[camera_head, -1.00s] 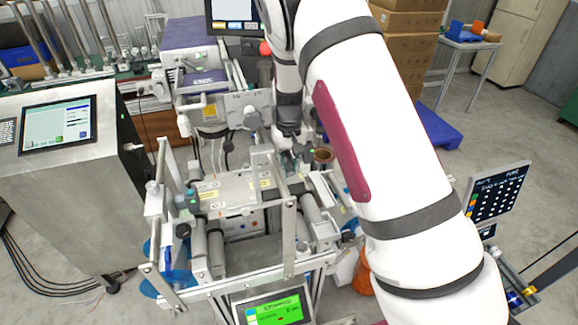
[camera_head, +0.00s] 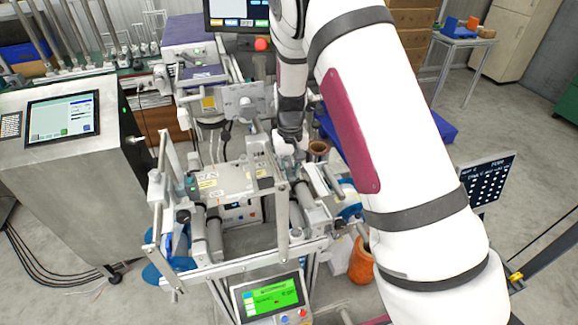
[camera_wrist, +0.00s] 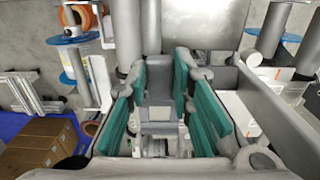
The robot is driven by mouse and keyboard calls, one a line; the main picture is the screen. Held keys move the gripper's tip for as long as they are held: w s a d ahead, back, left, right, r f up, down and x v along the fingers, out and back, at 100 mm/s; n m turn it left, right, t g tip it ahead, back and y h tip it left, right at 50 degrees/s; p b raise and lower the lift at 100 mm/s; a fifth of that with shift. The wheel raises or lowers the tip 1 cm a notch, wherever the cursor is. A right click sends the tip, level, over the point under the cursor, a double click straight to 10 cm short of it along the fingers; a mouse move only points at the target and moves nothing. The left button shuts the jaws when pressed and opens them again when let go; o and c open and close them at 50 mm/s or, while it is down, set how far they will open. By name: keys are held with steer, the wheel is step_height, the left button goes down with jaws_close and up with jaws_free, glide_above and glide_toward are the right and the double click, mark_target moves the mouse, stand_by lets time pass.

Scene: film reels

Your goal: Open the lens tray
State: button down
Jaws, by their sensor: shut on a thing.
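My gripper (camera_head: 288,148) is at the middle of the film-handling machine, just left of a brown round reel or cup (camera_head: 318,148). In the wrist view its green-padded fingers (camera_wrist: 162,112) stand on either side of a grey metal part (camera_wrist: 160,88) of the machine and are shut on it. I cannot tell for sure whether this part belongs to the lens tray. No tray can be clearly made out; my arm and gripper hide part of the area. A flat pale metal cover (camera_head: 222,182) lies left of my gripper.
Metal posts and rollers (camera_head: 283,212) of the machine frame crowd the space around my gripper. A console with a screen (camera_head: 62,118) stands at left, and a green display (camera_head: 270,300) in front. An orange container (camera_head: 361,262) is on the floor at right.

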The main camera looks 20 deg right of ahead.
mark_target(290, 174)
steer(key=c, duration=1.4)
jaws_free()
step_height(290, 174, up, 12)
steer(key=shift+r, duration=0.1)
